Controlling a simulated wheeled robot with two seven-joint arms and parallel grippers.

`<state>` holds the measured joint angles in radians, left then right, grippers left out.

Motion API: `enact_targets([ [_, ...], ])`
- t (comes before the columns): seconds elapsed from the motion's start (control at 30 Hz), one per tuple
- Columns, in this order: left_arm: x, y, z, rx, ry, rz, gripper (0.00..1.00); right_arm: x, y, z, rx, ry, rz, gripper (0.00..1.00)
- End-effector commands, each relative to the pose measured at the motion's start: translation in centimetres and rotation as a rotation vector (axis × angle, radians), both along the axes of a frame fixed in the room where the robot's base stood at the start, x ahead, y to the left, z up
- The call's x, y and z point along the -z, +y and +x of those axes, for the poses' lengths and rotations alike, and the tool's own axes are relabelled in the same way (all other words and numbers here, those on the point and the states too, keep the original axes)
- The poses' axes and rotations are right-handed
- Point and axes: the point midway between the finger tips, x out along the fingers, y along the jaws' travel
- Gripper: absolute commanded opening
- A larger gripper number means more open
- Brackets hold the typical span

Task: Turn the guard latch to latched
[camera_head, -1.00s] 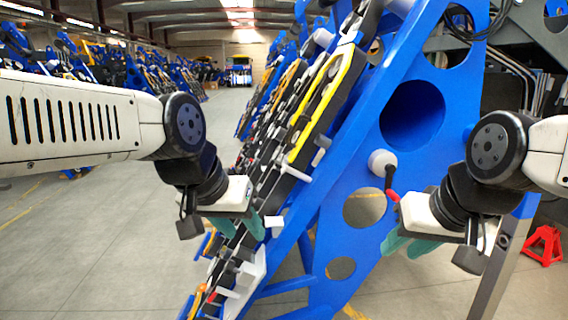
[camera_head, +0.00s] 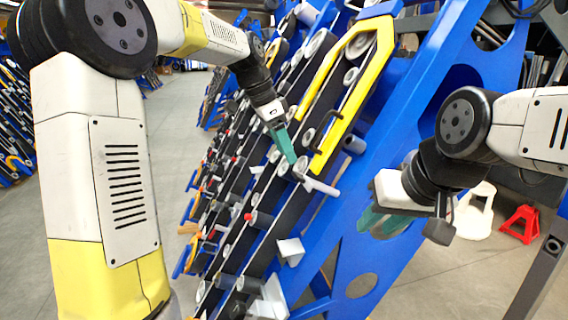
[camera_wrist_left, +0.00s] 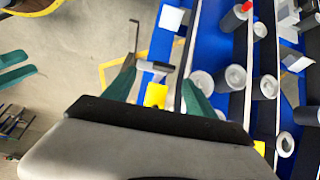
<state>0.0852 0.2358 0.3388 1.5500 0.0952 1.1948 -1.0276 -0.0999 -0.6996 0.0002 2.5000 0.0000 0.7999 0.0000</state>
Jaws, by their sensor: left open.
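A yellow guard frame (camera_head: 375,52) with a dark handle (camera_head: 325,130) lies along the slanted blue chassis. A pale lever (camera_head: 320,187) sticks out by its lower end; it may be the guard latch, but no marking shows its state. My left gripper (camera_head: 290,155) is open just above and left of this lever. In the left wrist view its green fingers (camera_wrist_left: 160,90) are spread apart. A pale, dark-ended part (camera_wrist_left: 155,67) appears between or just beyond them; I cannot tell whether they touch it. My right gripper (camera_head: 382,222) has its green fingers over the blue side plate, seemingly open and empty.
The chassis (camera_head: 440,110) carries rows of rollers and pegs, close around my left gripper. A white flat tab (camera_head: 290,250) projects lower down. A red stand (camera_head: 520,224) and a white stool-like object (camera_head: 475,212) stand at right. Floor at left is open.

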Motion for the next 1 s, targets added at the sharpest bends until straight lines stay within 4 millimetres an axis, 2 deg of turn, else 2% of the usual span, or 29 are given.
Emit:
enact_targets([
  [0.17, 0.8, -0.6, 0.7, 0.034, 0.001, -0.008, 0.65, 0.0, 0.0, 0.0, 0.000, 0.000, 0.000, 0.34],
  [0.6, 6.6, -2.8, 1.4, 0.031, 0.001, -0.008, 0.65, 0.0, 0.0, 0.0, 0.000, 0.000, 0.000, 0.34],
  [1.0, 7.3, -3.1, 1.5, 0.030, -0.001, -0.007, 0.64, 0.0, 0.0, 0.0, 0.000, 0.000, 0.000, 0.34],
])
